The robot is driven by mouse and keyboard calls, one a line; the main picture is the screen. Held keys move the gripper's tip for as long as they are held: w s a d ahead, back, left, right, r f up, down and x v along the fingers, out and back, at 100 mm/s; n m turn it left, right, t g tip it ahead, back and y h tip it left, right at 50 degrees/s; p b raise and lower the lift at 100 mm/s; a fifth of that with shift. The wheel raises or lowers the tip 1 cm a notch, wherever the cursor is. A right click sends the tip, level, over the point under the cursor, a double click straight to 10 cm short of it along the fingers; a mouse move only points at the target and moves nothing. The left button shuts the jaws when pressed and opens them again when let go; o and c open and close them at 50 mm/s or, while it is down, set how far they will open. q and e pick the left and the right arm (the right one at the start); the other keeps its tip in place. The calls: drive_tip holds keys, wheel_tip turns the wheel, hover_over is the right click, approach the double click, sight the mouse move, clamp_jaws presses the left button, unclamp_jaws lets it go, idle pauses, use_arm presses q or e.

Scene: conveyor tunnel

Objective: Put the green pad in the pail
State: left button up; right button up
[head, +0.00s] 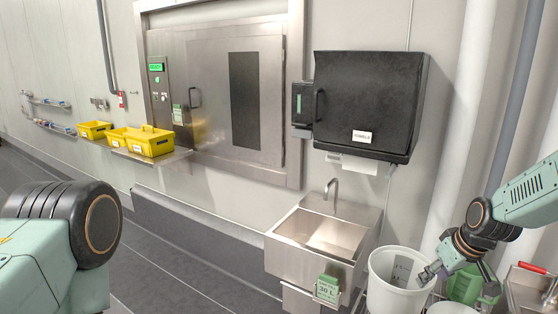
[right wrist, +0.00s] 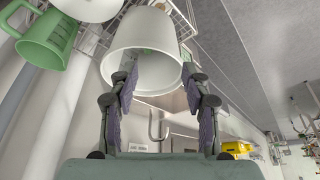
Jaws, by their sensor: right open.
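The white pail (head: 386,286) stands right of the steel sink, with grey markings on its inner wall. My right gripper (head: 428,274) is at the pail's right rim, its jaws open. In the right wrist view the white pail (right wrist: 152,32) shows just beyond the open fingers (right wrist: 160,80), its mouth facing the camera. Nothing shows between the fingers. My left gripper is not in view.
A green jug (head: 464,285) stands right of the pail, close behind my right gripper; it also shows in the right wrist view (right wrist: 48,38). The sink (head: 312,262) carries a green 30 L sign (head: 326,290). A black towel dispenser (head: 368,100) hangs above. Yellow bins (head: 150,142) sit on a shelf.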

drive_tip(key=s+a+f+m+b, duration=0.25)
drive_tip(key=s+a+f, duration=0.25)
drive_tip(key=s+f, duration=0.35)
drive_tip(key=s+a+f+m+b, duration=0.25)
drive_tip(key=s+a+f, duration=0.35)
drive_tip(key=f, duration=0.4)
drive_tip(key=s+a+f+n+g+b, duration=0.1)
drive_tip(key=s+f+g+b, duration=0.1)
drive_tip(key=s+f+b, duration=0.2)
drive_tip(key=s+a+f+g+b, duration=0.1)
drive_tip(key=s+f+b, duration=0.3)
drive_tip(key=s, duration=1.7)
wheel_tip(320, 180, down, 6)
drive_tip(key=shift+s+r+n+g+h, duration=0.1)
drive_tip(key=shift+s+n+g+h, duration=0.25)
drive_tip(key=shift+g, duration=0.35)
drive_tip(key=shift+a, duration=0.1)
